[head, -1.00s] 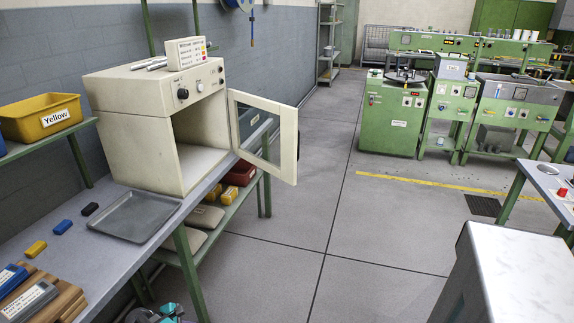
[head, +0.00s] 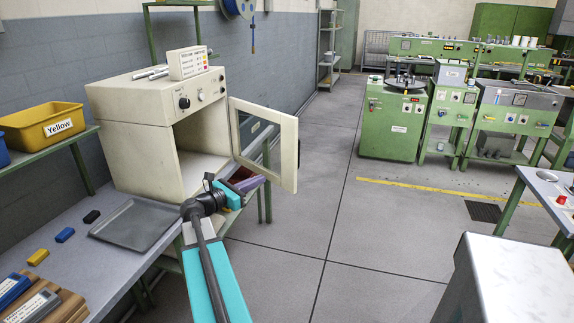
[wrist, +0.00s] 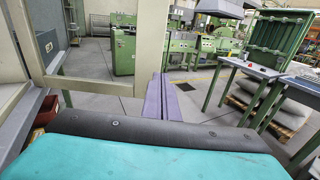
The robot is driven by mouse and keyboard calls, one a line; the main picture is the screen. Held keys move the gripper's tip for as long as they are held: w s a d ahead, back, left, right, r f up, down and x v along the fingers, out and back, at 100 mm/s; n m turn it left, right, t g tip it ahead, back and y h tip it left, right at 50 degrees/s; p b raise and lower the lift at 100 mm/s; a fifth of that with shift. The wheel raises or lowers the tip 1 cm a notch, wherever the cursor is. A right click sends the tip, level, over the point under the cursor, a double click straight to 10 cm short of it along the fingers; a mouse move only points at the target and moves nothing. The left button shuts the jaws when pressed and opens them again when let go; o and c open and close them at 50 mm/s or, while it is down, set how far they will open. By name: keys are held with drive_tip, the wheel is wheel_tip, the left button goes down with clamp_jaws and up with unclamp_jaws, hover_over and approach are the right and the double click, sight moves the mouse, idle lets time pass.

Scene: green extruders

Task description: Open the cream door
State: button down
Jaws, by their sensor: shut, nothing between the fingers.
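The cream door (head: 289,155) is a cream frame around a clear pane, hinged on the right of the cream oven-like cabinet (head: 137,142). It stands swung well open, and the cabinet's empty inside shows. In the wrist view the door frame (wrist: 151,40) fills the upper left. My gripper (head: 252,184) has purple fingers, shut and empty, at the lower edge of the door. In the wrist view my gripper (wrist: 165,98) overlaps the door's lower right corner. I cannot tell whether it touches the door.
A grey tray (head: 138,224) lies on the bench in front of the cabinet. A yellow bin (head: 40,126) stands on the left shelf. Open grey floor (head: 320,220) lies right of the bench, with green machines (head: 393,120) beyond.

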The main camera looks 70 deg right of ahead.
sight(294, 160)
drive_tip(key=shift+s+d+r, duration=0.15)
drive_tip(key=shift+r, duration=0.25)
drive_tip(key=shift+s+d+r, duration=0.1)
drive_tip(key=shift+s+r, duration=0.05)
drive_tip(key=shift+r, duration=0.2)
drive_tip(key=shift+s+d, duration=0.1)
drive_tip(key=shift+d, duration=0.05)
drive_tip(key=x, duration=0.4)
drive_tip(key=p+x, duration=0.1)
drive_tip(key=x, duration=0.4)
drive_tip(key=p+x, duration=0.1)
drive_tip(key=x, duration=0.3)
drive_tip(key=shift+s+d+r, duration=0.2)
drive_tip(key=shift+d, duration=0.15)
